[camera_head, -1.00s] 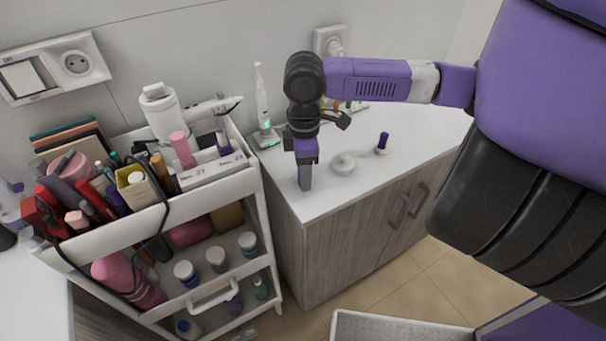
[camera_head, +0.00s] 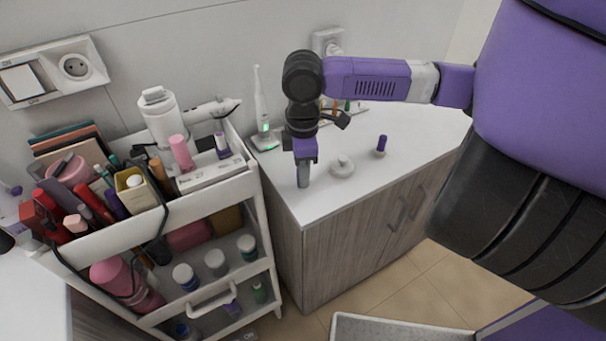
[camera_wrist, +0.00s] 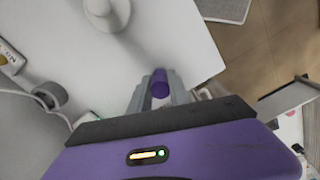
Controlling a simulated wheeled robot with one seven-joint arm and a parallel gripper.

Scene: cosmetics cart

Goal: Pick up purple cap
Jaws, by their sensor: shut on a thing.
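My gripper (camera_head: 303,184) points down over the front left corner of the white counter in the head view. In the wrist view, my gripper (camera_wrist: 160,76) is shut on a purple cap (camera_wrist: 159,84), a small purple cylinder between its two grey fingers. The held cap is hidden in the head view. I cannot tell whether it touches the counter.
A white jar (camera_head: 342,166) stands just right of my gripper. Farther right is a small purple-topped bottle (camera_head: 381,145). An electric toothbrush (camera_head: 262,108) stands behind. A crowded white cart (camera_head: 205,198) is at left. The counter's right part is clear.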

